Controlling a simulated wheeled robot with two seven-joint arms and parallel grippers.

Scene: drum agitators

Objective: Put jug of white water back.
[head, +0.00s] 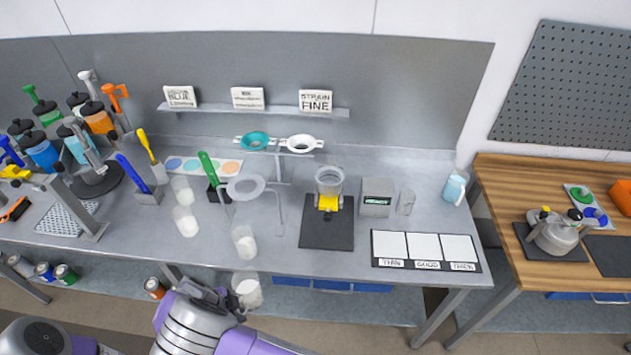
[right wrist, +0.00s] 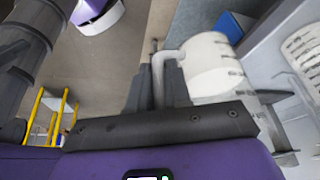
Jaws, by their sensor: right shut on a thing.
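My right gripper (head: 230,303) is shut on the handle of a clear jug (head: 248,291) with white contents. It holds the jug in front of the table's front edge. In the right wrist view the white jug (right wrist: 207,66) has dark marks on its side, and its handle is between my fingers (right wrist: 163,82). Two similar vessels with white contents, one toward the left (head: 186,222) and one near the front edge (head: 244,242), stand on the grey table (head: 300,262). My left gripper is not in view.
A strainer stand (head: 246,187) is behind the front vessel. A clear cup with yellow under it (head: 329,186) is on a black mat (head: 327,235). A jug with light blue contents (head: 455,187) stands at the right end. Several bottles crowd the left.

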